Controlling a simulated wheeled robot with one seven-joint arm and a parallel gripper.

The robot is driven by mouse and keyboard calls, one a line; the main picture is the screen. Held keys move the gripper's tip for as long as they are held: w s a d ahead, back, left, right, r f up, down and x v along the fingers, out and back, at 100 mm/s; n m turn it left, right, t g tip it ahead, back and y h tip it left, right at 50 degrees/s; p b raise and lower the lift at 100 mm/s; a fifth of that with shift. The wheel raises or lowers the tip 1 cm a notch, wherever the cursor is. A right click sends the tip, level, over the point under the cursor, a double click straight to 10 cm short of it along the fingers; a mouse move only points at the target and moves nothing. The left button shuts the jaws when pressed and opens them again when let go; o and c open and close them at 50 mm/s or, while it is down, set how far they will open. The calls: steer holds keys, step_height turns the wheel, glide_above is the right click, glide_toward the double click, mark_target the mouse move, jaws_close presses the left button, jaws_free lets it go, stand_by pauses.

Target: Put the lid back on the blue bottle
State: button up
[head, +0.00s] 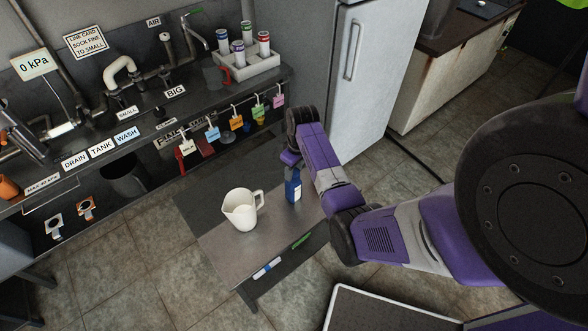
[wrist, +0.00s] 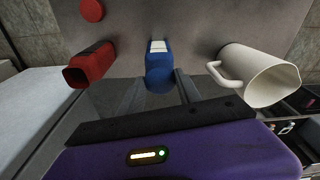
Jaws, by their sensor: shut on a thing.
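The blue bottle (head: 293,188) stands upright on the small metal table, with a white label on its side. It also shows in the wrist view (wrist: 158,47). My gripper (head: 291,161) is right above the bottle, with its fingers on either side of the blue top. In the wrist view my gripper (wrist: 158,88) is shut on a rounded blue piece, which looks like the blue lid (wrist: 158,77), in line with the bottle. Whether the lid is seated on the neck or just above it I cannot tell. The fingers partly hide the bottle's top.
A white jug (head: 241,210) stands beside the bottle. In the wrist view an open red bottle (wrist: 92,65) stands on the other side, with a round red lid (wrist: 92,10) nearby.

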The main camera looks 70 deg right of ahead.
stand_by(0.9)
steer(key=o, duration=1.9)
steer(key=shift+r+p, duration=2.45)
steer(key=shift+r, duration=1.05)
jaws_close()
